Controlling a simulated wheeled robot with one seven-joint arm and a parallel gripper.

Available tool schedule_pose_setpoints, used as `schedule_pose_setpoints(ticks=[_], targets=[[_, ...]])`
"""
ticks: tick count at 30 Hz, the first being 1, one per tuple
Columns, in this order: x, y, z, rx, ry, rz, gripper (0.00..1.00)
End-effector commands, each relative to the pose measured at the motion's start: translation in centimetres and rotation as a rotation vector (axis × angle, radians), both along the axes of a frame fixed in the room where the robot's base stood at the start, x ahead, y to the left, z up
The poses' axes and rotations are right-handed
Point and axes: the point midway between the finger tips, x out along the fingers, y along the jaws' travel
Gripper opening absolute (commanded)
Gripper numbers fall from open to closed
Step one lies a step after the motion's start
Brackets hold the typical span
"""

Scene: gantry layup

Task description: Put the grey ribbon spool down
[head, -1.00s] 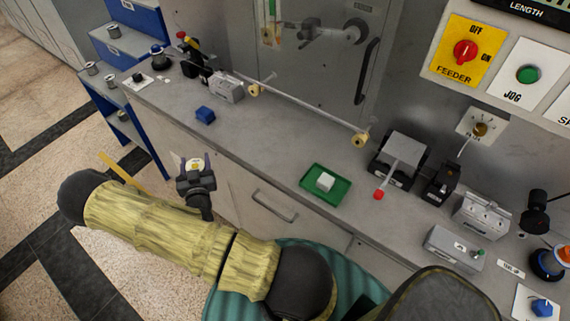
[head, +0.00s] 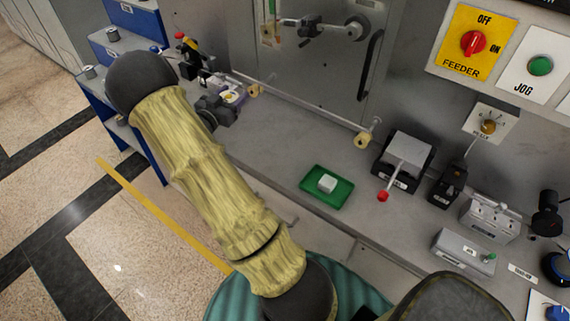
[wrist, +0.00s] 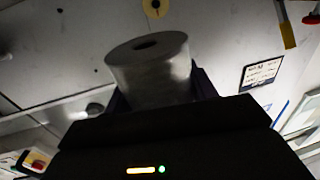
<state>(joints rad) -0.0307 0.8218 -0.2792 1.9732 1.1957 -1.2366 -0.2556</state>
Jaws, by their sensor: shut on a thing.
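The grey ribbon spool (wrist: 150,72) shows in the wrist view as a pale grey cylinder with a dark hole in its top. It sits between the dark fingers of my gripper (wrist: 160,90), which is shut on it. In the head view my gripper (head: 226,98) is over the left part of the grey bench (head: 270,140), close to the back rod. The spool is hard to make out there. I cannot tell whether it touches the bench.
A green tray (head: 313,197) with a white block (head: 327,184) lies mid-bench. A rod on yellow-ended supports (head: 362,139) runs along the back. A lever box (head: 403,160) stands at right.

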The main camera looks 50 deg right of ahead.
Motion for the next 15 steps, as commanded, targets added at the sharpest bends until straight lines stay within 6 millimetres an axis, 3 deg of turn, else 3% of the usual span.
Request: schedule_pose_setpoints(ticks=[5,15], targets=[[0.0,0.0,-0.6,-0.002,0.000,0.000,0.19],[0.0,0.0,-5.5,-0.003,-0.001,0.001,0.19]])
